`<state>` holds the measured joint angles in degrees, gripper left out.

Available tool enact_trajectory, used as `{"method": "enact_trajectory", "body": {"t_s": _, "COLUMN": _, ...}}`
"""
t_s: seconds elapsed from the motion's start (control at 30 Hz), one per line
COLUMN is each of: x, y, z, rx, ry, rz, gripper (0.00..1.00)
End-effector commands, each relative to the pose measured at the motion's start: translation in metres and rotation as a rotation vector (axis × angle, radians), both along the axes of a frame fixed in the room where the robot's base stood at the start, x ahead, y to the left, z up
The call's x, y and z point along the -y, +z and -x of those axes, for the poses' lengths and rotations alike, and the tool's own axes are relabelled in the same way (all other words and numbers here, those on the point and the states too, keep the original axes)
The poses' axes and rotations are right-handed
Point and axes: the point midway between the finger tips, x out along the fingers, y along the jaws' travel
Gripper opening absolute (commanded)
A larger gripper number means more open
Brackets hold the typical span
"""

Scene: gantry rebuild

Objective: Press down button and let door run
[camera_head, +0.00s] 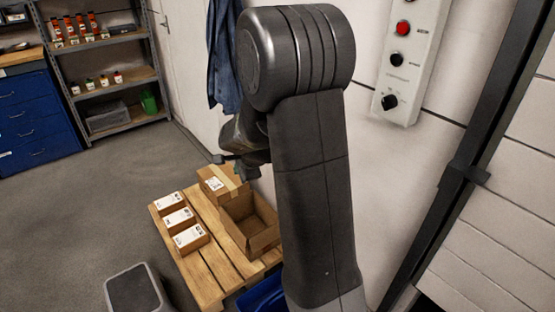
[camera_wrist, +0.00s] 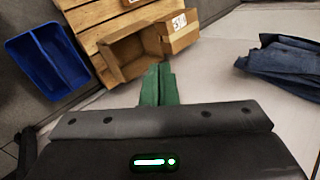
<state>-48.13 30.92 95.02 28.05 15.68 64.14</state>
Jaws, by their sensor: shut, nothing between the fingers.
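A pale grey control panel (camera_head: 413,50) is on the white wall at the upper right of the head view; its top is cut off. It has a red button (camera_head: 403,28), a black button (camera_head: 397,59) below and a black rotary knob (camera_head: 389,102) at the bottom. The labels are too small to read. A white panelled door (camera_head: 500,215) stands at the right behind a dark upright rail. My gripper, with green fingers shut and empty (camera_wrist: 159,84), points towards the boxes in the wrist view, well away from the panel. In the head view my arm largely hides it.
A wooden pallet (camera_head: 203,255) carries small cartons (camera_head: 178,219) and an open cardboard box (camera_head: 250,237). A blue bin (camera_wrist: 46,60) stands beside it. Blue clothing (camera_head: 222,60) hangs on the wall. A grey stool-like block (camera_head: 135,288), shelving (camera_head: 112,88) and blue drawers (camera_head: 32,115) stand left.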

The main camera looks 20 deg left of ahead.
Motion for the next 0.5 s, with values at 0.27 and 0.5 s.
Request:
{"method": "enact_trajectory", "body": {"t_s": 0.27, "x": 0.016, "y": 0.209, "z": 0.026, "rx": 0.077, "ry": -0.075, "rz": -0.245, "gripper": 0.00}}
{"method": "enact_trajectory", "body": {"t_s": 0.5, "x": 0.034, "y": 0.309, "z": 0.048, "rx": 0.115, "ry": -0.112, "rz": -0.389, "gripper": 0.00}}
